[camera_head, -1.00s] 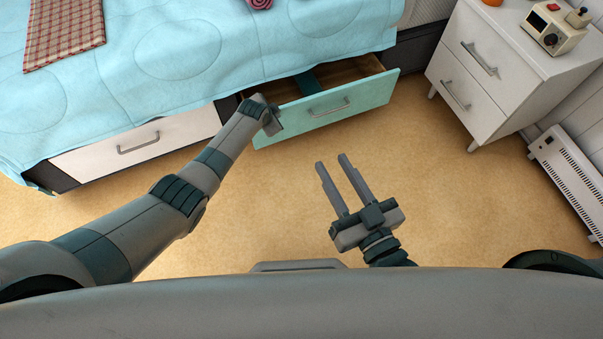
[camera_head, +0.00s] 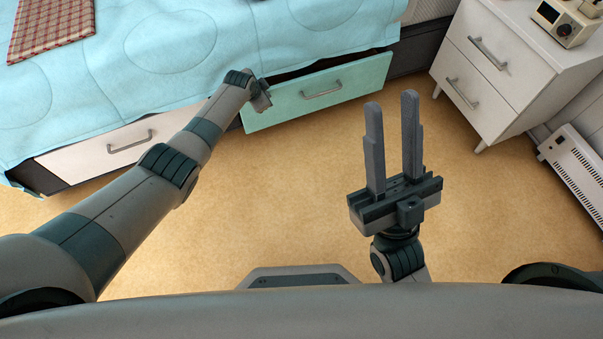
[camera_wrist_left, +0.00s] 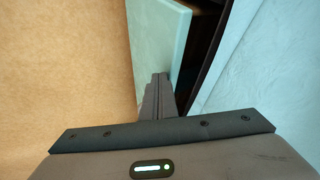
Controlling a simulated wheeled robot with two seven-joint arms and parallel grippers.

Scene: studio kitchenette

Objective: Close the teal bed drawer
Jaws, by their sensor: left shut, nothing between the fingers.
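The teal bed drawer (camera_head: 320,92) under the bed is still partly out, with a narrow dark gap behind its front's top edge. Its grey bar handle (camera_head: 322,89) is in the middle of the front. My left gripper (camera_head: 264,98) is at the drawer's left end. In the left wrist view my left gripper's fingers (camera_wrist_left: 160,82) are shut and empty, lying against or very near the teal front (camera_wrist_left: 158,45); contact is unclear. A dark opening shows behind the front there. My right gripper (camera_head: 392,100) is open and empty, raised over the floor in front of the drawer's right part.
A white-fronted drawer (camera_head: 105,150) is to the left under the same bed. A light blue quilt (camera_head: 120,75) hangs above the drawers. A white nightstand (camera_head: 500,65) stands right of the bed, and a white heater (camera_head: 580,170) beyond it. The tan floor (camera_head: 270,200) in front is clear.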

